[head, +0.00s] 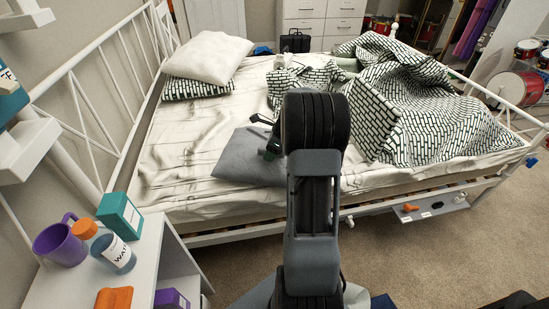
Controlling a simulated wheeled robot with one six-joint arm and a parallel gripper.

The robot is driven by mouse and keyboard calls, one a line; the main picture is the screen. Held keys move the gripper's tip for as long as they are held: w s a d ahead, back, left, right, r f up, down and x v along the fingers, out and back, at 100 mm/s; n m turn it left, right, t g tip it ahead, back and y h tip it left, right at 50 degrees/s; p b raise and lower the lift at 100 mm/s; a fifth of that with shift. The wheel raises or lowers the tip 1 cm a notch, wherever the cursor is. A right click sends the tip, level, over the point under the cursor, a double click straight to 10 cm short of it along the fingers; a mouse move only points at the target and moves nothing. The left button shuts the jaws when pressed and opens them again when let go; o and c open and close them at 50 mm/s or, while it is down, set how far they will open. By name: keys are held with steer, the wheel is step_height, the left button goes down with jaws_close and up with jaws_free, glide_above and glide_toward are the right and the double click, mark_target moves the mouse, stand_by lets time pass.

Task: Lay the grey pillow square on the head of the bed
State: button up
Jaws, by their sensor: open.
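The grey pillow (238,163) lies flat on the near middle of the bed, on the white sheet, turned at an angle to the bed's edges. My arm hides its right part. My gripper (268,139) is open at the pillow's upper right, mostly hidden behind my arm. I cannot tell whether it touches the pillow. The bed (178,146) has a rumpled white sheet. Its head is at the left, by the white metal headboard (103,100). A white pillow (208,57) lies at the far side of the head, on a patterned pillow (190,90).
A patterned blanket (440,105) is heaped over the right part of the bed. A white nightstand (62,285) at the lower left holds a purple mug (60,244), a bottle (115,254) and a teal box (120,215). The near part of the bed's head is clear.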

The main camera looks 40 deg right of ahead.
stand_by(0.5)
steer(key=shift+f, duration=0.1)
jaws_close()
stand_by(0.4)
